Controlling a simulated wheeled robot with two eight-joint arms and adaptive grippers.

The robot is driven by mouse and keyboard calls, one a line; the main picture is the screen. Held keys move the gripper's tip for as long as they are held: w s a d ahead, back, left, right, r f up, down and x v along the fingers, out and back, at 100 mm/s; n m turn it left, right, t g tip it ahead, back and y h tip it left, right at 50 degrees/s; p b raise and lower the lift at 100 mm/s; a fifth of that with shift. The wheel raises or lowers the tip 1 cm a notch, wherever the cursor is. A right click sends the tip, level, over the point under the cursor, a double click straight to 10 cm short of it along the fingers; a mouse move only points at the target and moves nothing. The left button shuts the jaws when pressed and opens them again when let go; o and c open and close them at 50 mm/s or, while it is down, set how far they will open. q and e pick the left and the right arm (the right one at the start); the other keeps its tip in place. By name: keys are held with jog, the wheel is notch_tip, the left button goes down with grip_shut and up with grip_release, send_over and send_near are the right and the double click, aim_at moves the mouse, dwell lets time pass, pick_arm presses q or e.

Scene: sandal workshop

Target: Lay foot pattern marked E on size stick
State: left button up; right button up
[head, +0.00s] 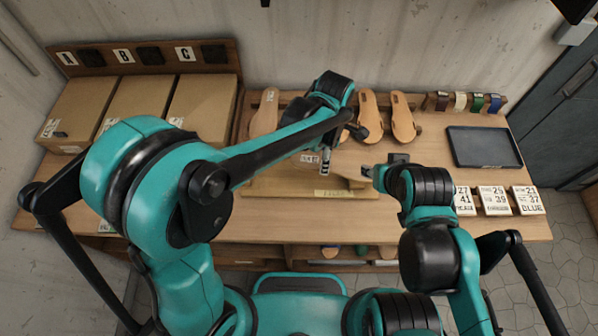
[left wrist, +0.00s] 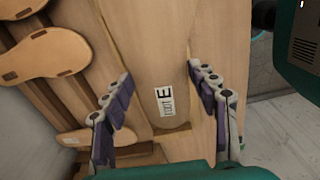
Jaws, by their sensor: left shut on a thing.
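The foot pattern marked E (left wrist: 150,55) is a tan wooden sole shape with a white label, between the purple-padded fingers of my left gripper (left wrist: 160,108) in the left wrist view. In the head view my left gripper (head: 325,158) is at mid-table, shut on the pattern, which my arm mostly hides; a white label shows beside the fingers. The size stick looks to be the tan wooden board (head: 268,188) with a pale label on its front edge, below my left gripper. I cannot tell whether pattern and board touch. My right gripper (head: 370,172) is by the board's right end; its opening is unclear.
Several tan soles (head: 402,118) lean in a rack behind the board. Boxes (head: 205,105) stand at the left under letters A, B and C. A dark tray (head: 484,147), coloured straps (head: 477,102) and number cards (head: 495,200) are at the right.

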pick_arm(q)
jog(key=shift+s+a+f+n, duration=0.15)
jog(key=shift+s+a+n, duration=0.1)
jog(key=shift+s, duration=0.15)
jog(key=shift+s+a+f+n, duration=0.1)
jog(key=shift+s+n, duration=0.15)
jog(key=shift+s, duration=0.1)
jog(key=b, duration=0.2)
send_over(286, 172)
notch_tip(286, 172, down, 7)
jog(key=shift+w+r, duration=0.1)
jog(key=shift+f, duration=2.1)
jog(key=shift+b, duration=0.3)
jog(key=o, duration=0.8)
jog(key=shift+f, duration=0.15)
jog(key=shift+c, duration=0.2)
jog(key=o, duration=0.4)
